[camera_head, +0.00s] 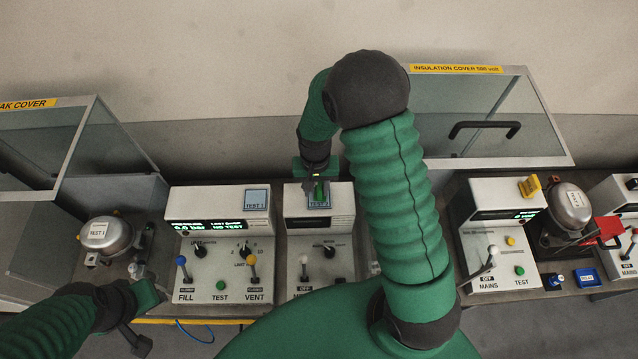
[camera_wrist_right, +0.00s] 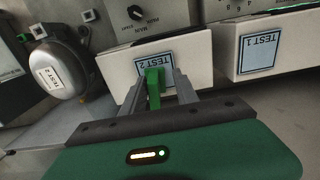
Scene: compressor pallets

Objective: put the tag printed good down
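A narrow green tag (camera_head: 319,191) stands at the TEST 2 pad (camera_head: 319,203) on top of the middle test unit. It also shows in the right wrist view (camera_wrist_right: 153,88), in front of the pad (camera_wrist_right: 168,72). Its print is not readable. My right gripper (camera_head: 315,176) points down at this pad. In the right wrist view its two grey fingers (camera_wrist_right: 160,84) stand apart, one on each side of the tag, with pad visible between. Whether the tag's foot touches the pad is hard to tell. My left gripper (camera_head: 150,297) is low at the left, partly dark; its opening is unclear.
The TEST 1 unit (camera_head: 216,271) with a TEST 1 pad (camera_head: 256,199) stands left of the middle unit (camera_head: 298,238). A compressor (camera_head: 107,235) is beside my left gripper. At right are another unit (camera_head: 480,225), a second compressor (camera_head: 567,207) and a raised insulation cover (camera_head: 490,92).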

